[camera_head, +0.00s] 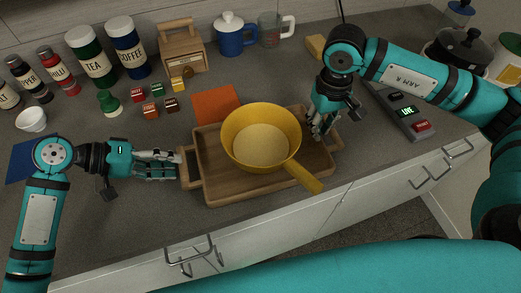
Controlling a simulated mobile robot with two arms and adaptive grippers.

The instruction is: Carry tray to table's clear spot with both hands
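A wooden tray (215,188) with a handle at each short end rests on the grey counter, near its front edge. A yellow pan (262,138) stands in the tray, its handle sticking out over the tray's front right rim. My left gripper (178,163) is at the tray's left handle, its fingers pointing right; I cannot tell whether they close on the handle. My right gripper (322,130) points down at the tray's right end, by the right handle (338,136); its fingers are partly hidden against the tray.
An orange mat (216,103) lies just behind the tray. Small blocks (151,110), canisters (127,47), a wooden box (182,51) and mugs (235,38) stand further back. A device with buttons (405,114) is at right. The counter's front edge (250,221) is close to the tray.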

